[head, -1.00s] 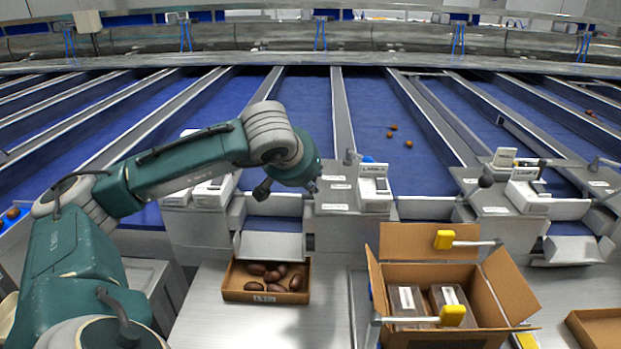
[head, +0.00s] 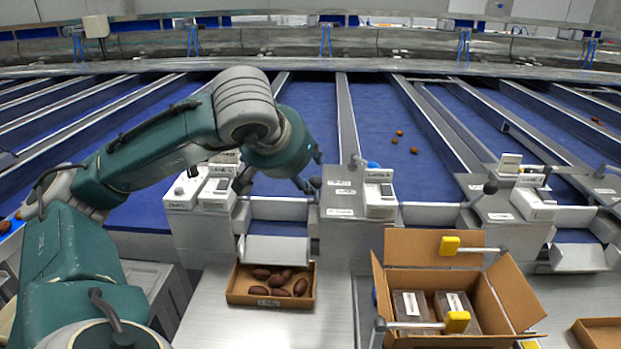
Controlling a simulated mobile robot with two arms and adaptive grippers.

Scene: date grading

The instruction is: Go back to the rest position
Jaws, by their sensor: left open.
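My left arm comes in from the left and arches over the sorting machine. Its gripper (head: 312,172) shows at the end of the wrist, small and partly hidden behind it. It is open, nothing shows in it, and it is in front of the blue lanes, above and behind a small cardboard tray (head: 270,301). The tray holds several dark brown dates (head: 280,279) and stands on the metal table. My right gripper is out of view.
An open cardboard box (head: 390,285) with clear packs (head: 411,306) stands right of the tray, with yellow-tipped bars (head: 449,245) at its flaps. Weighing units (head: 379,198) line the lane ends. A few dates (head: 400,133) lie on a blue lane (head: 375,110). Bare table (head: 240,325) lies before the tray.

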